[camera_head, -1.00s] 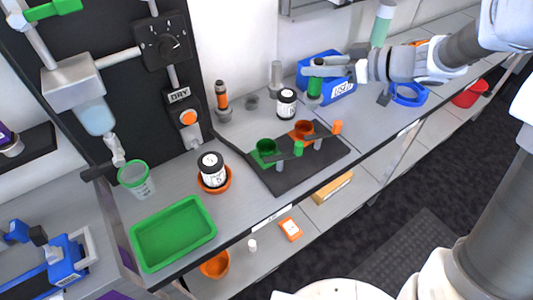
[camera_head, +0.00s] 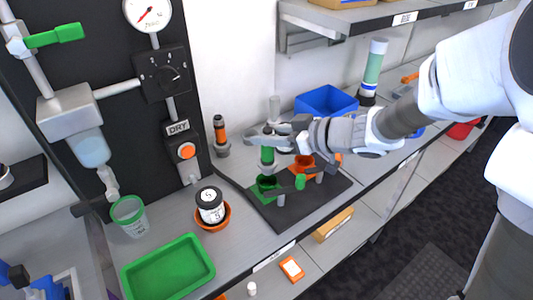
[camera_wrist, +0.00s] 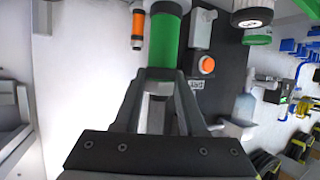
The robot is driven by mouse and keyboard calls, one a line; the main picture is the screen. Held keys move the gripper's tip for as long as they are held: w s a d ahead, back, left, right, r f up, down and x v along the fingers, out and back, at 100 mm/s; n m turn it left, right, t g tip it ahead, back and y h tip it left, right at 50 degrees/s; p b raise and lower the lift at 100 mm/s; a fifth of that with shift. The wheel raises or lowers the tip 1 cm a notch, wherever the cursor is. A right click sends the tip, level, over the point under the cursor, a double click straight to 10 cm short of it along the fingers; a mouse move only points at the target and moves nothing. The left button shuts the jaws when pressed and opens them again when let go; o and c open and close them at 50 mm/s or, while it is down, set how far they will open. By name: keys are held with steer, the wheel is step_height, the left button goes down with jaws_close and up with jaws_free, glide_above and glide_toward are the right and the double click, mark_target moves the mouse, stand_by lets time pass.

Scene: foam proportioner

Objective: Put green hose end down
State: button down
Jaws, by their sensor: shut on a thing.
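My gripper (camera_head: 272,143) is shut on the green hose end (camera_head: 267,156), a green cylinder with grey ends held upright. In the head view it hangs just above or in front of the green cup (camera_head: 267,184) on the black mat (camera_head: 315,200); I cannot tell whether it touches the cup. In the wrist view the green hose end (camera_wrist: 165,40) is between the fingers (camera_wrist: 160,76). An orange hose end (camera_head: 220,133) stands upright at the back wall. An orange cup (camera_head: 303,163) is on the mat, partly hidden by my arm.
A black-lidded white jar (camera_head: 210,204) sits in an orange dish (camera_head: 228,219). A green tray (camera_head: 168,268) lies front left, with a clear green-rimmed cup (camera_head: 130,216) behind it. Low valve levers with a green knob (camera_head: 300,181) stand on the mat. A blue bin (camera_head: 325,100) is behind my arm.

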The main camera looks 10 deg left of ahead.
mark_target(273, 149)
steer(key=shift+a+f+b, duration=0.1)
steer(key=shift+f+b, duration=0.7)
steer(key=shift+f, duration=1.2)
steer(key=shift+f, duration=0.2)
steer(key=shift+c, duration=2.4)
jaws_free()
steer(key=shift+r, duration=0.3)
steer(key=p+v, duration=0.2)
steer(key=v, duration=1)
steer(key=shift+p, duration=0.35)
